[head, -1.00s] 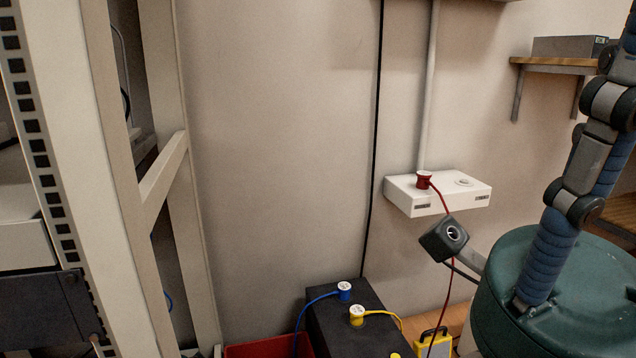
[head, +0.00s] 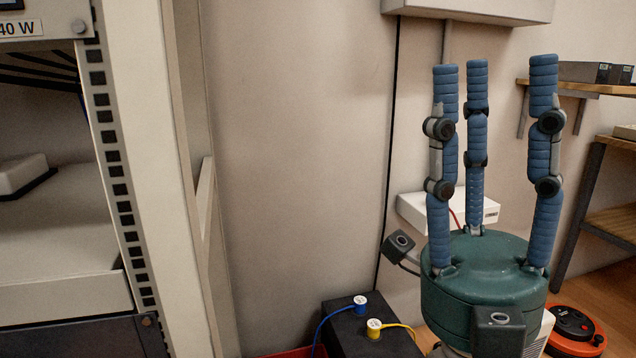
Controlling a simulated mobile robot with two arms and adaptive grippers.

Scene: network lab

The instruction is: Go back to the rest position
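My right gripper (head: 490,90) stands at the right of the head view, with its green palm low and three blue segmented fingers pointing straight up. The fingers are spread apart, straight and empty. Behind them on the wall is a white box (head: 411,211), partly hidden by the fingers, with a short piece of red cable showing. My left gripper is not in view.
A rack (head: 150,120) with shelves fills the left side. An orange-red cable reel (head: 590,338) lies at the lower right, below wall shelves (head: 560,88).

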